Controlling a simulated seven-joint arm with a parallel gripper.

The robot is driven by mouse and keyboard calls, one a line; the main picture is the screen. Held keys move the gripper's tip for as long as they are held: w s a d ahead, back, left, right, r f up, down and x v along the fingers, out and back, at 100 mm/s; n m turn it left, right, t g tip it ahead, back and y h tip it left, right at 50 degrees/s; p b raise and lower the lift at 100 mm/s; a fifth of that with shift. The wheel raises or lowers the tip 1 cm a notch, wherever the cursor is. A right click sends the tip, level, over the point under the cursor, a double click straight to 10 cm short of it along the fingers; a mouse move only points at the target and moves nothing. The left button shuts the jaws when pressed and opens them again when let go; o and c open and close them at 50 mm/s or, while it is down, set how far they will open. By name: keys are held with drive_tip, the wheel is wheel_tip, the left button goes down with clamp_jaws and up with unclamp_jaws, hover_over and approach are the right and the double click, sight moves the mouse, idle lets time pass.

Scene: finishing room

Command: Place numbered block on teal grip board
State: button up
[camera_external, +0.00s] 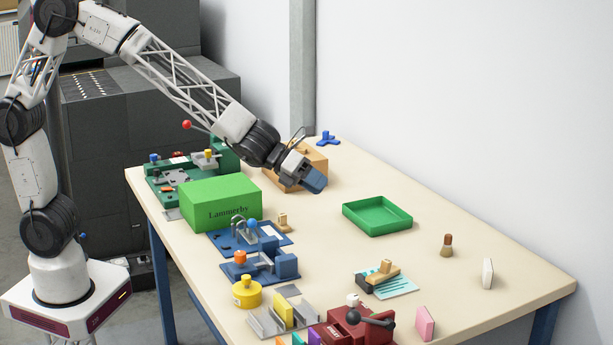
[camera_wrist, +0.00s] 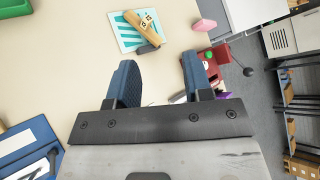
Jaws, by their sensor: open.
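The teal grip board (camera_external: 397,288) is a pale sheet with teal stripes, lying flat on the table right of centre. It also shows at the top of the wrist view (camera_wrist: 124,42). A dark grey piece (camera_external: 363,285) lies beside the block at the board's edge. My gripper (camera_external: 314,182) is open and empty, high over the table's back; its blue fingers (camera_wrist: 160,65) are spread apart.
A green tray (camera_external: 377,216) sits right of my gripper. A green box (camera_external: 220,204), blue fixtures (camera_external: 262,262) and a yellow pot (camera_external: 246,292) line the left side. A red vise (camera_external: 355,327) and pink block (camera_external: 425,323) stand in front. The table's right side is mostly free.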

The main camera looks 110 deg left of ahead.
drive_tip(key=s+d+r+n+g+y, duration=0.25)
drive_tip(key=s+r+n, duration=0.25)
drive_tip(key=s+n, duration=0.4)
drive_tip(key=s+d+n+g+h, duration=0.1)
drive_tip(key=s+d+n, duration=0.3)
drive_tip(key=s, duration=0.8)
drive_tip(key=s+d+n+g+h, duration=0.1)
drive_tip(key=s+d+n+g, duration=0.2)
drive_tip(key=s, duration=1)
drive_tip(key=s+d+n+g+h, duration=0.1)
drive_tip(key=s+d+n+g, duration=0.2)
drive_tip(key=s+d+n, duration=0.4)
drive_tip(key=s+n, duration=0.3)
drive_tip(key=s, duration=0.3)
drive_tip(key=shift+f+n, duration=0.35)
drive_tip(key=shift+n, duration=0.05)
